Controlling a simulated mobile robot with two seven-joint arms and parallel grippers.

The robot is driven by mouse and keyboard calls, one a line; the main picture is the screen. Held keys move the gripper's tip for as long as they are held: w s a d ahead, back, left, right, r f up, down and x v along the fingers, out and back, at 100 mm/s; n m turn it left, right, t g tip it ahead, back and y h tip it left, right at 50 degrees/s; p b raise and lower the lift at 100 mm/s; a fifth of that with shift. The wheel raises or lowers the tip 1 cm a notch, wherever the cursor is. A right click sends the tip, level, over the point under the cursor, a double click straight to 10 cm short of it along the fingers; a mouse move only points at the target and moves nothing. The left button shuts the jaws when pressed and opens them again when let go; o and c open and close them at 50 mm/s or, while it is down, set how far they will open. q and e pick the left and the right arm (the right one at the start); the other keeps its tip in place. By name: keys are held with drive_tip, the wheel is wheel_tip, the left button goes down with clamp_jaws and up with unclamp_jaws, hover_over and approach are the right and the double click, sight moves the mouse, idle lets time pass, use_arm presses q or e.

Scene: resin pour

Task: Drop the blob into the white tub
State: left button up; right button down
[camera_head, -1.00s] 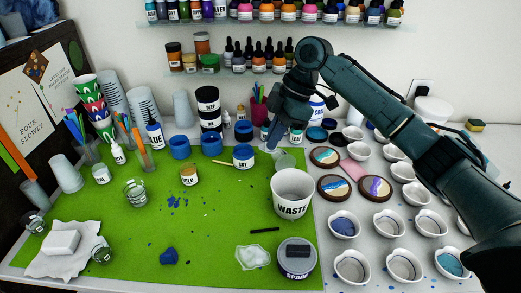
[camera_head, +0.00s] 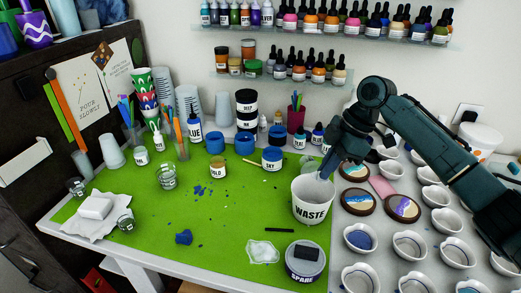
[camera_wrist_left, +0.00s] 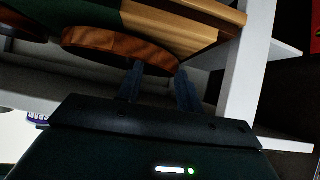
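A dark blue blob (camera_head: 183,237) lies on the green mat (camera_head: 225,225), toward its front. The white tub (camera_head: 312,205) marked WASTE stands upright at the mat's right side, open at the top. My right gripper (camera_head: 325,172) points down at the tub's back right rim, far from the blob. Its fingers are small and overlap the rim, so I cannot tell whether they are open or touch it. My left gripper is out of the head view. In the left wrist view my left gripper (camera_wrist_left: 160,85) has its two fingers apart with nothing visibly held.
A SPARE tub (camera_head: 305,265) with a black block on top and a crumpled clear sheet (camera_head: 263,252) lie near the blob's right. White cups (camera_head: 410,245) fill the right side. Wooden parts (camera_wrist_left: 120,45) are close past my left fingers. The mat around the blob is mostly clear.

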drive_tip(key=shift+f+b, duration=1.2)
drive_tip(key=shift+f, duration=0.15)
drive_tip(key=c, duration=1.5)
unclamp_jaws()
drive_tip(key=shift+c, duration=0.2)
drive_tip(key=v, duration=1.3)
drive_tip(key=shift+s, duration=0.15)
